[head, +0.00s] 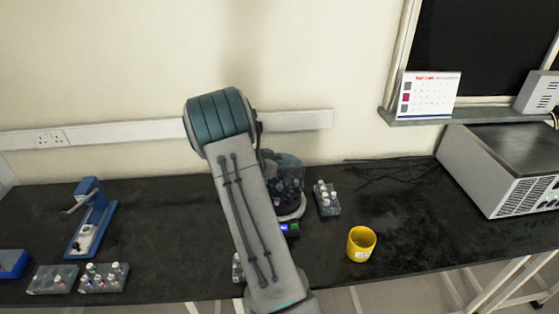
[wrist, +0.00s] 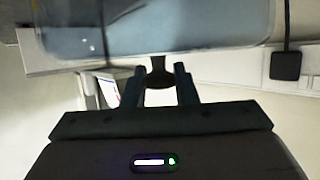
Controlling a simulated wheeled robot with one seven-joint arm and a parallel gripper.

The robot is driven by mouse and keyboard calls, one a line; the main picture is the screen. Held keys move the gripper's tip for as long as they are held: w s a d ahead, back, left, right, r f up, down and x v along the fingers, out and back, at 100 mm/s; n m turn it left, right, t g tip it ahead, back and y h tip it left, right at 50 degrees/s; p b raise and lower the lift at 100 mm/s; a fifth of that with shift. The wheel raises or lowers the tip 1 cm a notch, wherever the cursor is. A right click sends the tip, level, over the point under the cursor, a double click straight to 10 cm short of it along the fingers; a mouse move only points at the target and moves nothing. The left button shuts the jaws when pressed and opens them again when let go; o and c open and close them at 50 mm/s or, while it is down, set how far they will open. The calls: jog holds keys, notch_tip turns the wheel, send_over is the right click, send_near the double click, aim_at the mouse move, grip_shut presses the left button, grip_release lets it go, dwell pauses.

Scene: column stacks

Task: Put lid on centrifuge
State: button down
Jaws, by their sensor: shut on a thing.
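The centrifuge (head: 297,212) stands on the black bench, partly hidden behind my arm. It has a pale rim and a small lit display at its front. A see-through, dome-like lid (head: 290,162) shows at the centrifuge's top, beside my arm. Whether it touches the centrifuge or hangs above it I cannot tell. In the wrist view the lid (wrist: 150,30) is a large bluish see-through shape, with a dark knob (wrist: 158,72) pointing towards me. My gripper (wrist: 158,76) is shut on this knob. In the head view my arm hides the gripper.
A rack of vials (head: 327,198) stands close right of the centrifuge, with a yellow cup (head: 361,244) in front of it. A blue stand (head: 92,217) and vial racks (head: 103,278) are at the left. A grey box-shaped machine (head: 505,165) is at the right.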

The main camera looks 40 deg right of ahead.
jog(key=shift+f, duration=0.65)
dwell(1.0)
jog(key=shift+f+b, duration=2.15)
jog(key=shift+f, duration=1.05)
jog(key=c, duration=0.6)
grip_release()
jog(key=shift+r, duration=0.15)
jog(key=shift+r+p, duration=2.65)
jog(key=shift+r, duration=0.25)
